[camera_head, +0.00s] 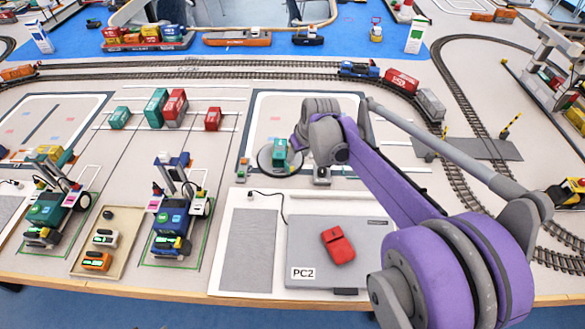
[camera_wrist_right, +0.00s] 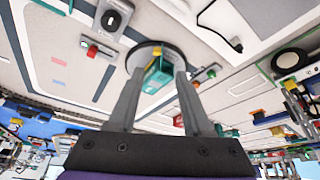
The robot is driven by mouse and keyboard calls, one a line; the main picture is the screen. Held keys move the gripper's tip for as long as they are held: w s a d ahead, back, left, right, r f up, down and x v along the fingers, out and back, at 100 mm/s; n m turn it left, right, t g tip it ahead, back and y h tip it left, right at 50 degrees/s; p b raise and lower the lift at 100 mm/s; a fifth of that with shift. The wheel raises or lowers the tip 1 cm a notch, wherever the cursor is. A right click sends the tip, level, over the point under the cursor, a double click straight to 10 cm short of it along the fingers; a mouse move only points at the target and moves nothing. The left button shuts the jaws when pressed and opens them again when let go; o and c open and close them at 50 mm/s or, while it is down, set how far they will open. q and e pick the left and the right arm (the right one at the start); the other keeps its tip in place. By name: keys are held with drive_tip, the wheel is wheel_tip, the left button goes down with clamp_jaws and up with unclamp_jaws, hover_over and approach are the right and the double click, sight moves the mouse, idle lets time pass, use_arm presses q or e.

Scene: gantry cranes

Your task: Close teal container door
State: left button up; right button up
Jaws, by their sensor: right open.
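A small teal container (camera_head: 280,151) stands on a round grey turntable (camera_head: 265,160) in the middle of the table. In the right wrist view the teal container (camera_wrist_right: 158,77) shows between and beyond the two fingers. My right gripper (camera_wrist_right: 158,68) is open, with its fingers pointing at the turntable. I cannot tell whether the fingers touch the container. In the head view my purple right arm comes from the lower right and ends just right of the container, hiding part of that area. The state of the container's door is too small to tell. My left gripper is not in view.
Taller teal (camera_head: 155,108) and red (camera_head: 174,108) containers stand on the marked yard at left. Small control boxes (camera_head: 241,170) flank the turntable. Two gantry vehicles (camera_head: 178,215) stand at left; railway tracks run behind.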

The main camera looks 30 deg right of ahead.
sight(292, 167)
drive_tip(key=x, duration=1.1)
drive_tip(key=shift+w+d+b, duration=0.25)
drive_tip(key=shift+w+b, duration=0.1)
drive_tip(key=shift+b, duration=0.05)
clamp_jaws()
